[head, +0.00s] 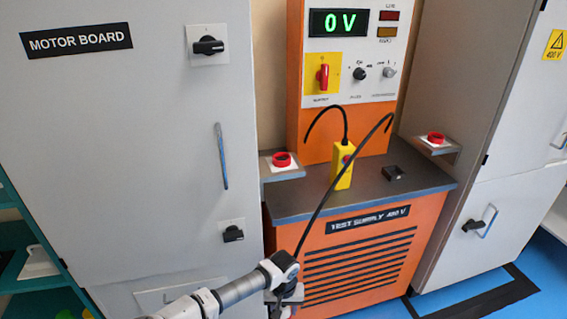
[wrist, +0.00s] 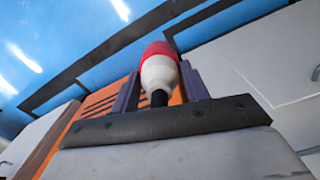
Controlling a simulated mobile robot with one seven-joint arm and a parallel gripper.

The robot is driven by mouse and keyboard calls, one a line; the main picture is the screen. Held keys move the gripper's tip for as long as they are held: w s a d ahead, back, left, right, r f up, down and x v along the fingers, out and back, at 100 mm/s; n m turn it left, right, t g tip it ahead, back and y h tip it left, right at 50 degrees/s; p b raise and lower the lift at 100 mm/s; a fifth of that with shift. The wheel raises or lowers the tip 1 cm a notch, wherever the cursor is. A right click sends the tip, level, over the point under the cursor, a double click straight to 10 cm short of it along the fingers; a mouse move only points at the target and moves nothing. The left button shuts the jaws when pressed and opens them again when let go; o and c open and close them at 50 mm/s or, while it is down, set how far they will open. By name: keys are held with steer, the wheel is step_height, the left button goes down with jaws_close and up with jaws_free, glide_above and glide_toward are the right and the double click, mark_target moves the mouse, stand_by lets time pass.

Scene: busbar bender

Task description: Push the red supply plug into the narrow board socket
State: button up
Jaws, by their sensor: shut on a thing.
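The red-and-white supply plug (wrist: 159,70) sits between the two purple fingers of my gripper (wrist: 160,84) in the wrist view, with a black stub at its near end. My gripper (head: 287,299) is shut on the plug. In the head view it is low at the bottom edge, in front of the orange test supply, and the plug is hard to make out there. A black cable (head: 335,178) rises from beside my gripper to above the bench. I cannot identify the narrow board socket in either view.
The grey motor board cabinet (head: 120,150) stands left. The orange test supply (head: 350,262) has a grey top with a yellow push-button box (head: 343,168) and a small black holder (head: 393,174). Red round parts sit on left (head: 281,160) and right (head: 436,138) brackets. The display (head: 338,23) reads 0 V.

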steer(key=shift+s, duration=0.1)
stand_by(0.4)
steer(key=s, duration=0.3)
steer(key=shift+s, duration=0.4)
steer(key=shift+w+d, duration=0.1)
steer(key=shift+d, duration=0.05)
